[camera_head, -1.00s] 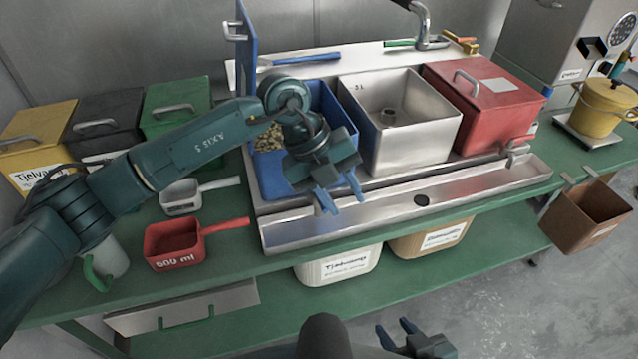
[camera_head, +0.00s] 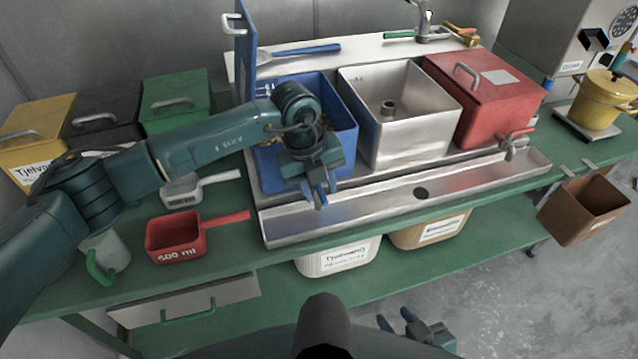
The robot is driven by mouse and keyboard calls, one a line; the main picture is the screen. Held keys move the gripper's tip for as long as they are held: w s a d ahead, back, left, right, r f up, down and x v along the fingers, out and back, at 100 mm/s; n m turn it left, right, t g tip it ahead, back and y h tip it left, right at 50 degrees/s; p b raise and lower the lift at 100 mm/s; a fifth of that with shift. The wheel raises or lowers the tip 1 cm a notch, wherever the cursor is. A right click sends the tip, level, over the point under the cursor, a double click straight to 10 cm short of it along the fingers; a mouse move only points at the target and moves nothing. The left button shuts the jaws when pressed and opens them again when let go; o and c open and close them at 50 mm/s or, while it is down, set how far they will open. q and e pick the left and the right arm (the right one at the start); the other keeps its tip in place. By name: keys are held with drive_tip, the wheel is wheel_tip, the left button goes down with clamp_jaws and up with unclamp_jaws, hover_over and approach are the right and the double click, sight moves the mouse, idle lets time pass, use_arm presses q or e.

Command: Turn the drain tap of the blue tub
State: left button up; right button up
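The blue tub (camera_head: 346,140) stands in the steel trough at the left of the row of tubs, with its blue lid (camera_head: 246,50) upright at its left. Its drain tap is not visible; my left gripper and wrist cover the tub's lower front. My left gripper (camera_head: 317,193) points down at the front of the blue tub, above the trough. Its blue fingers look close together from this angle, and whether they touch or hold anything cannot be seen. My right gripper (camera_head: 395,320) is low at the bottom of the view, away from the bench, with its fingers apart and empty.
The trough's front (camera_head: 370,212) is clear.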

use_arm(q)
drive_tip(key=shift+c, duration=0.3)
clamp_jaws()
idle(0.4)
